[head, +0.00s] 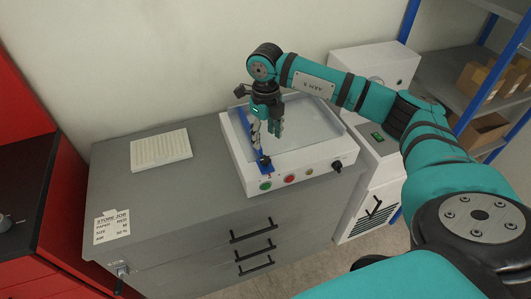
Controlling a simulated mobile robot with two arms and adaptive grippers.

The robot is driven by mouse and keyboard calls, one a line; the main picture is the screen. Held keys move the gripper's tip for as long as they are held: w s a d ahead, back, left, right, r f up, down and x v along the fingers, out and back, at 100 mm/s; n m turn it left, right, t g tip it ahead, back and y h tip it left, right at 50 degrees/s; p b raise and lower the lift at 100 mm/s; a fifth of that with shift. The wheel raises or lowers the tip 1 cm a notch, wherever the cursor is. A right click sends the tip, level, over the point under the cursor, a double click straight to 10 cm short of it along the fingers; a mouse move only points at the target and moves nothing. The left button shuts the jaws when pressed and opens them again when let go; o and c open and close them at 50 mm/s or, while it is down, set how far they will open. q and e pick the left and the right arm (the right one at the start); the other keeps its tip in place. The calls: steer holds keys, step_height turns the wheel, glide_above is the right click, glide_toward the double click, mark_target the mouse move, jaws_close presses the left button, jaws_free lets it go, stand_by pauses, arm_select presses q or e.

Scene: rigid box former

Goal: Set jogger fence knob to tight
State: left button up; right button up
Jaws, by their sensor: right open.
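The white jogger (303,165) sits on the grey cabinet, with a shallow tray in its top. A blue fence (248,151) stands along the tray's left side. A black knob (265,161) is at the fence's front end; another black knob (337,166) is on the front panel at right. I cannot read the setting of either, and no label tells which is the fence knob. My right gripper (267,133) points down over the tray's left part, open and empty, just behind and above the knob at the fence. Contact cannot be told. My left gripper is out of view.
Green (265,185), red (289,178) and yellow (309,171) buttons line the jogger's front. A cream ribbed pad (161,149) and a job card (112,226) lie on the grey cabinet (180,205). A white machine (375,65) and shelves with boxes (481,127) stand at right.

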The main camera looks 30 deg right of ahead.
mark_target(265, 159)
step_height(265, 159, down, 9)
steer(key=shift+r+p, duration=0.1)
steer(key=shift+p, duration=0.75)
jaws_close()
